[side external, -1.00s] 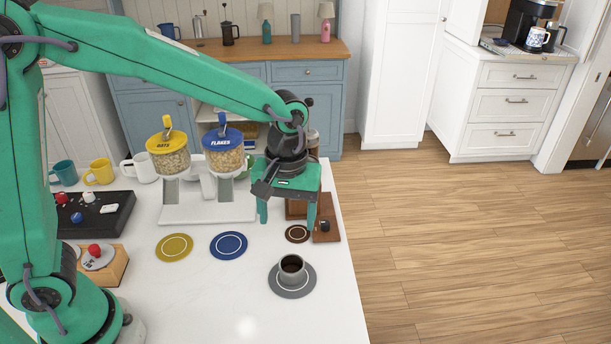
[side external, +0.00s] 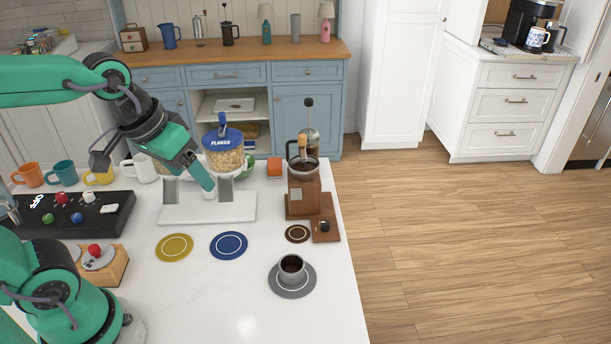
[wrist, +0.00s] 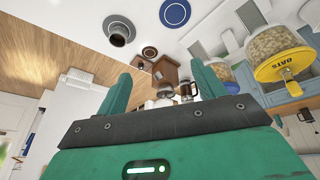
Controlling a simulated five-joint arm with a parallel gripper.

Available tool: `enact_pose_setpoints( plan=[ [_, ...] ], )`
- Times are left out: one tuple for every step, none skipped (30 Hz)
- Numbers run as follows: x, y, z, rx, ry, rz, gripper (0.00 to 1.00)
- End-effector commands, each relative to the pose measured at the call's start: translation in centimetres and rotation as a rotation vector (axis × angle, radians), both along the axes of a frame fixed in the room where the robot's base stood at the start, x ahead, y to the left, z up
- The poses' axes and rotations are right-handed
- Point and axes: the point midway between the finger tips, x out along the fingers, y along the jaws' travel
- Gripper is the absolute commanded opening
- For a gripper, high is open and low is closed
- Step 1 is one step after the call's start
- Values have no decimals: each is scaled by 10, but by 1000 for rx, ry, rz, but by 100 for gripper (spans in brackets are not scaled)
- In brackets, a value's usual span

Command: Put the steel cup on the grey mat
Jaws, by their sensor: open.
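The steel cup (side external: 291,270), filled with dark liquid, stands upright on the round grey mat (side external: 286,291) near the counter's right edge. The wrist view also shows the cup (wrist: 117,40) on its grey mat (wrist: 117,19), at upper left. My gripper (side external: 204,181) is over the white dispenser stand, well to the left of the cup and apart from it. In the wrist view its two fingers (wrist: 162,88) are spread, with nothing held between them.
A wooden grinder (side external: 304,185) stands behind the cup, with a small brown mat (side external: 297,234) before it. Yellow (side external: 174,248) and blue (side external: 228,246) mats lie empty. The flakes jar (side external: 225,155) is close to my gripper.

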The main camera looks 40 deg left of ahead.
Motion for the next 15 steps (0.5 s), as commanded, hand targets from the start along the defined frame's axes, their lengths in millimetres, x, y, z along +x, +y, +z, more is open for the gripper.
enact_pose_setpoints(
  plan=[
    [-7, 5, 2, 12, -26, -15, 69],
    [-11, 7, 2, 19, -38, -25, 69],
    [-15, 10, 2, 30, -52, -39, 69],
    [-18, 11, 2, 37, -62, -48, 69],
    [-20, 13, 3, 44, -71, -57, 69],
    [-24, 15, 2, 53, -81, -67, 69],
    [-25, 16, 2, 58, -88, -72, 69],
    [-27, 17, 2, 62, -93, -78, 69],
    [-29, 18, 2, 68, -99, -85, 69],
    [-30, 18, 2, 70, -102, -88, 69],
    [-31, 19, 2, 73, -105, -90, 69],
    [-31, 19, 1, 75, -106, -94, 69],
    [-32, 19, 1, 76, -107, -95, 69],
    [-32, 19, 1, 76, -108, -96, 69],
    [-32, 19, 1, 78, -108, -97, 69]
  ],
)
